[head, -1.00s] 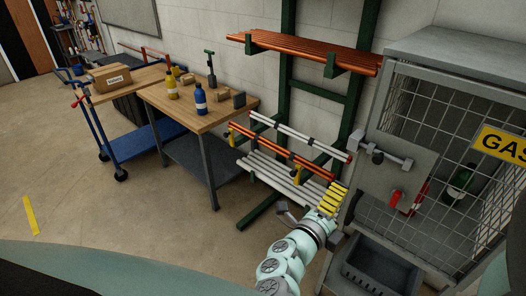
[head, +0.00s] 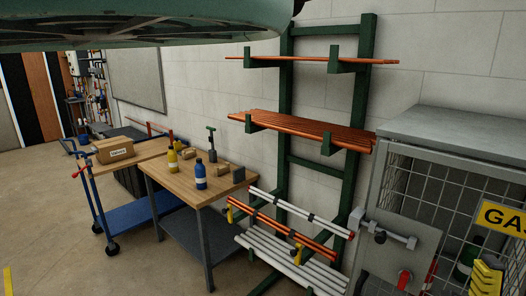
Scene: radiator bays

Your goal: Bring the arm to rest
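My gripper (head: 487,279) shows only as ribbed yellow finger parts at the lower right edge, in front of the gas cage. The rest of it is cut off by the frame, so I cannot tell whether it is open or shut, or whether it holds anything. A large pale green part of my own body crosses the top left of the head view.
The gas cage (head: 448,118) stands at the right. A green rack (head: 361,95) holds copper pipes (head: 300,130) and grey pipes (head: 290,262). A workbench (head: 177,183) with bottles and a blue trolley (head: 139,205) stand left. Floor at lower left is clear.

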